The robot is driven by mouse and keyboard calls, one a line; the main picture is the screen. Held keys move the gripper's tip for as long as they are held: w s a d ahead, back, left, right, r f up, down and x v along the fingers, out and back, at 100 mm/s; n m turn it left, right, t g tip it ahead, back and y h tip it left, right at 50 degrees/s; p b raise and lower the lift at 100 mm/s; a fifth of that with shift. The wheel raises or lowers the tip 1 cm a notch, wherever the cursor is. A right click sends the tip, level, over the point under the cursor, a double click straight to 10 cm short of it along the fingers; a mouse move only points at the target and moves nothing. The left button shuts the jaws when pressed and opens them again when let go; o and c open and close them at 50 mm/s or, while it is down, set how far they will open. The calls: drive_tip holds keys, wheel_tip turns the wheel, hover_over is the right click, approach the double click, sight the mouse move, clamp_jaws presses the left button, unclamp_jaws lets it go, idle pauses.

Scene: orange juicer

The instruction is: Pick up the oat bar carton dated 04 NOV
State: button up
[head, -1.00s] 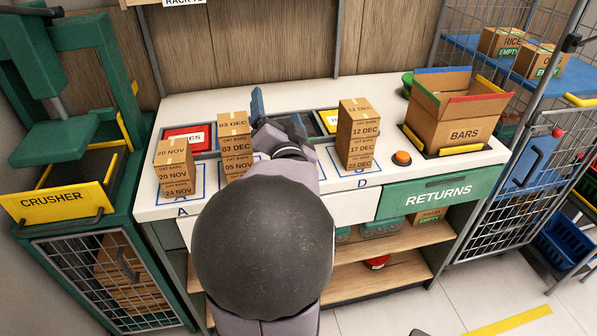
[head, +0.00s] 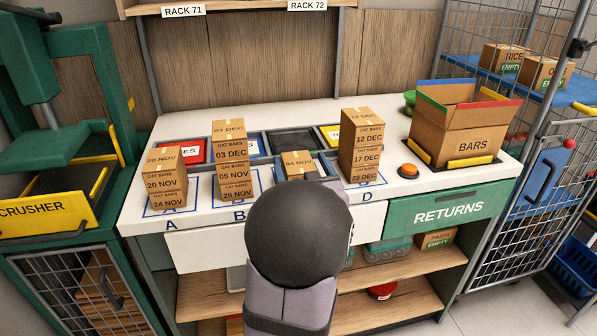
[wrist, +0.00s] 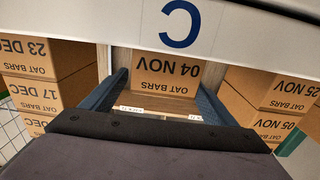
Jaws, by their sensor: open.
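The oat bar carton dated 04 NOV (head: 299,163) is a brown box at spot C, between stacks B and D. In the wrist view the same carton (wrist: 167,70) appears upside down, its label facing the camera. My gripper (wrist: 163,84) is open, with one blue finger on each side of this carton. A narrow gap seems to show beside the left finger; contact on the right is unclear.
Stack A (head: 166,182), stack B (head: 235,165) and stack D (head: 362,150) stand on the white counter (head: 400,200). Coloured bins lie behind the stacks.

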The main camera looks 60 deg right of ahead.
sight(295, 154)
drive_tip(key=shift+f+p+x, duration=0.15)
drive_tip(key=shift+x, duration=1.2)
drive_tip(key=shift+f+p+x, duration=0.15)
drive_tip(key=shift+x, duration=1.2)
drive_tip(key=shift+w+a, duration=0.1)
drive_tip(key=shift+r, duration=0.1)
drive_tip(key=c, duration=1.2)
